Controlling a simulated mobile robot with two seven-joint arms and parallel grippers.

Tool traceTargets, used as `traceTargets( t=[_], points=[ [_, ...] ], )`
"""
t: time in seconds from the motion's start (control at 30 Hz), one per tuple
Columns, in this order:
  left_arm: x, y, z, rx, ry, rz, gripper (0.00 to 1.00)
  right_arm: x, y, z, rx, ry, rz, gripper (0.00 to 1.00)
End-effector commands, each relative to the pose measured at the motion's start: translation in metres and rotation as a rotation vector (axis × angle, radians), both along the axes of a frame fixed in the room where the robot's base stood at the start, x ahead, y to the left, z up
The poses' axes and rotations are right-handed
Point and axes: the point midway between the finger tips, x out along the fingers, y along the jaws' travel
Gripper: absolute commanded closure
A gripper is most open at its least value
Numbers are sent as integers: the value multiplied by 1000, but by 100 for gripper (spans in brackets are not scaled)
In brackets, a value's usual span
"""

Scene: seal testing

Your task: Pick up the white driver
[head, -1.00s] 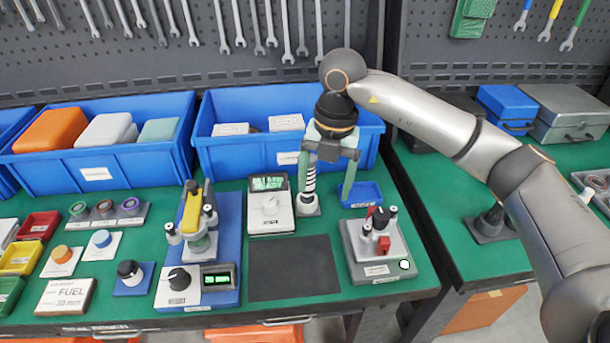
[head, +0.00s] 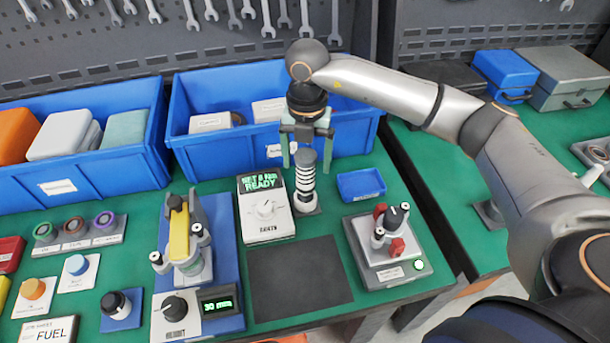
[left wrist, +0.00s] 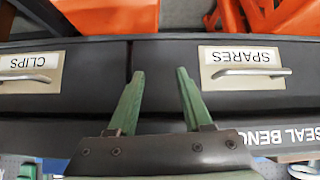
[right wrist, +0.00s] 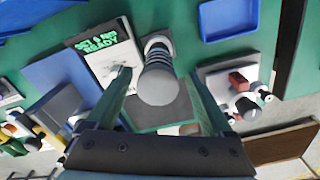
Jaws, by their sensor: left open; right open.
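The white driver (head: 306,182), with dark bands around it and a grey top, stands upright in a small grey holder on the green bench. In the right wrist view the driver (right wrist: 158,85) shows from above, between the two fingers. My right gripper (head: 306,160) points down over it, open, with one finger on each side of its top. I cannot tell whether a finger touches it. My left gripper (left wrist: 155,75) is open and empty in the left wrist view, in front of the bench drawers.
A white device (head: 264,225) with a lit screen stands close left of the driver. A blue dish (head: 361,186) and a grey fixture with red parts (head: 386,250) lie to the right. A large blue bin (head: 225,150) stands behind. A dark mat (head: 300,275) lies clear in front.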

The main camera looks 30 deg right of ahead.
Motion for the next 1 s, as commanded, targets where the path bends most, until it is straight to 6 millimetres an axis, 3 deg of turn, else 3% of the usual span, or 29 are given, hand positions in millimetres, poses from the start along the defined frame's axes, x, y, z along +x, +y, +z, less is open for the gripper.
traceTargets(
  t=[0.23,0.5,0.77,1.0],
  points=[
    [0,0,4,0,0,0,50,0,0,-20,0,2,0,14],
    [2,0,10,0,-4,0,50,1,1,-58,0,1,-1,14],
    [3,0,10,0,-5,0,50,1,1,-63,1,-1,1,14],
    [3,0,10,0,-5,0,50,1,1,-62,1,-1,0,38]
  ],
)
